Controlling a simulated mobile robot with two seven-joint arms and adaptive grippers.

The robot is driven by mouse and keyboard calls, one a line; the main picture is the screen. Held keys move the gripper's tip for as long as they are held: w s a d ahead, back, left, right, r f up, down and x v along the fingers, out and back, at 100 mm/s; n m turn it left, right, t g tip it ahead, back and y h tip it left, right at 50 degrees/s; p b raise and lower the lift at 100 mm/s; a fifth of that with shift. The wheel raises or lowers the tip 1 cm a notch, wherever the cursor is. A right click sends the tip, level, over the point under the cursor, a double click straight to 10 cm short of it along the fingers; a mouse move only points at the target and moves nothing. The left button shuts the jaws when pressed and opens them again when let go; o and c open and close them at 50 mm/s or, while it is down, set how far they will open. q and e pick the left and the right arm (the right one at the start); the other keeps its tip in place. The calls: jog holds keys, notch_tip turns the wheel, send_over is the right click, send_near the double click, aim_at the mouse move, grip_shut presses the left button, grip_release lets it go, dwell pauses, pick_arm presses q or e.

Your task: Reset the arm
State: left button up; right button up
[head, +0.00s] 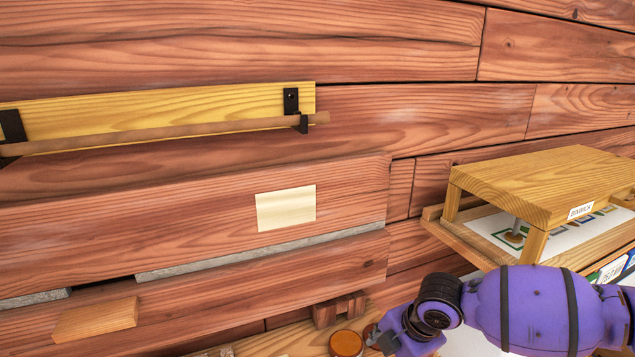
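My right arm, purple with black bands, comes in from the right edge along the bottom of the head view. Its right gripper (382,340) is at the bottom edge, beside a small round orange-brown object (346,343). The fingers are mostly hidden or cut off by the frame, so I cannot see whether they are open or shut. I cannot tell whether the gripper touches the round object. My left gripper is not in view.
A wooden shelf unit (548,180) with a labelled top stands at the right, above the purple arm. A wooden rod (160,135) on black brackets hangs on the plank wall. A wooden block (95,320) sits lower left.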

jog(key=s+a+f+m+g+y, duration=0.1)
jog(key=s+a+f+m, duration=0.45)
jog(key=s, duration=0.65)
jog(key=s+a+f+m+g+y, duration=0.1)
jog(key=s+a+f+m+y, duration=0.1)
jog(key=s+a+f, duration=0.8)
jog(key=s+d+r+m+g+h, duration=0.25)
jog(key=s+d+m+h, duration=0.35)
jog(key=s+d+m, duration=1.4)
pick_arm(q)
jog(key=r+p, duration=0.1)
jog(key=p, duration=0.1)
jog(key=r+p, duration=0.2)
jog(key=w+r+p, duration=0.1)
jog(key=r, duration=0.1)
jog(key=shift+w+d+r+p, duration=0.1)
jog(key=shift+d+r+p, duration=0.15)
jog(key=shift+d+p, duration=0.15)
pick_arm(e)
jog(key=w+f+n+t+y, duration=0.1)
jog(key=w+f+n+t, duration=0.2)
jog(key=t, duration=0.7)
jog(key=w+a+n, duration=0.1)
jog(key=w+n, duration=0.1)
jog(key=w, duration=0.2)
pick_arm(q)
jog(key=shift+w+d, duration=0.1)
pick_arm(e)
jog(key=shift+f, duration=0.1)
